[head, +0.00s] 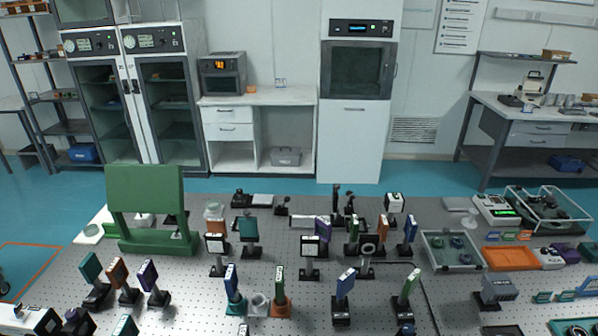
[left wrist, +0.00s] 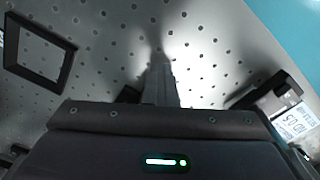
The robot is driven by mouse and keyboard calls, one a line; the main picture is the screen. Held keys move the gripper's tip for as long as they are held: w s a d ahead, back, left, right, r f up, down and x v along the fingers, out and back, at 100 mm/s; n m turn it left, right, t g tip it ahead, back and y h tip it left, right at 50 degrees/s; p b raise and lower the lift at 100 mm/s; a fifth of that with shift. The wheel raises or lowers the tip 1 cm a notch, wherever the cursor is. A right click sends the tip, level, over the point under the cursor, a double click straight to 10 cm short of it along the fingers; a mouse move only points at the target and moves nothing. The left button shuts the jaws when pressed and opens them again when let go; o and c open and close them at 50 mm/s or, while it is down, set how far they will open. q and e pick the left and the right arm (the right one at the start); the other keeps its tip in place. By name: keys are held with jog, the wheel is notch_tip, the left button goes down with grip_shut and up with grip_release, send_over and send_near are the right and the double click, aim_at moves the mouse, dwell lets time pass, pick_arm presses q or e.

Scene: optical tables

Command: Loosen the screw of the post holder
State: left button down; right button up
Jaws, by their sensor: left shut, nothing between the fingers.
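My left gripper (left wrist: 160,72) shows in the left wrist view. Its fingers are together with nothing between them, above the perforated table top. No post holder or screw can be made out close to the fingertips there. In the head view several optics stand on posts in black holders, such as a blue-edged one (head: 344,285), a green-edged one (head: 406,290) and a white-topped one (head: 310,252). The holder screws are too small to tell, and I cannot tell which holder is meant. Neither gripper shows in the head view.
A perforated optical table (head: 200,283) fills the foreground and is crowded with mounts. A green stand (head: 145,190) rises at the left; an orange tray (head: 510,258) lies right. In the left wrist view a black frame (left wrist: 66,72) and a labelled device (left wrist: 292,122) flank the gripper.

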pick_arm(q)
jog(key=shift+s+a, duration=0.15)
jog(key=shift+a, duration=0.3)
jog(key=shift+s+d, duration=0.2)
jog(key=shift+s, duration=0.1)
notch_tip(320, 180, up, 6)
dwell(0.4)
